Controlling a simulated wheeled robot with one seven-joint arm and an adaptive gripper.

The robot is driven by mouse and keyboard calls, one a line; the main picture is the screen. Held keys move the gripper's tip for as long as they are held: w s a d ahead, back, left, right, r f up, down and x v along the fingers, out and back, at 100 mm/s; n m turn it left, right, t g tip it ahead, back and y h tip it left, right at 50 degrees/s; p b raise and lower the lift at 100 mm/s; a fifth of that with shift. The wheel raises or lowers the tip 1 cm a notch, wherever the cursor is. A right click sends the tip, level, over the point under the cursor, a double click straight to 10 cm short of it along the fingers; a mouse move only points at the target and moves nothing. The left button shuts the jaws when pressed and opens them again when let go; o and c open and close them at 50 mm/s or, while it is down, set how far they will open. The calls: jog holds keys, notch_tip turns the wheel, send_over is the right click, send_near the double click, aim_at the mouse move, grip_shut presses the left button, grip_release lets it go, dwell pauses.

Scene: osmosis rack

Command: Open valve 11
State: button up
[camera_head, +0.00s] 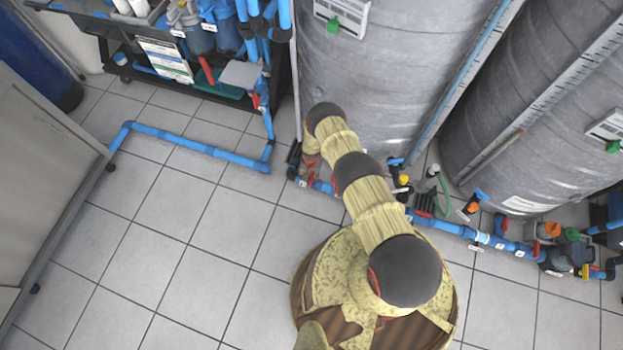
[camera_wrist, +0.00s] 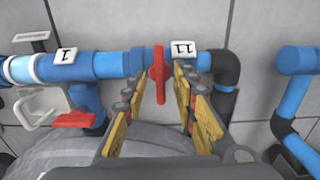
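The valve labelled 11 (camera_wrist: 183,47) is on a horizontal blue pipe in the wrist view. The label appears upside down. Its red handle (camera_wrist: 159,75) points across the pipe, roughly at a right angle to it. My gripper (camera_wrist: 160,80) is open, with one yellow-and-black finger on each side of the red handle. I cannot tell whether either finger touches it. In the head view my arm reaches to the floor pipe (camera_head: 322,187) beside the grey tank, and my gripper and the handle are mostly hidden there.
A second red handle (camera_wrist: 75,120) and a label 1 (camera_wrist: 65,56) are to the left in the wrist view. A black elbow (camera_wrist: 226,68) is to the right. Large grey tanks (camera_head: 385,70) stand behind the pipe. Tiled floor (camera_head: 180,240) is free at left.

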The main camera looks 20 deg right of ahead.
jog(key=shift+f, duration=0.8)
jog(key=c, duration=0.3)
jog(key=c, duration=0.4)
grip_shut()
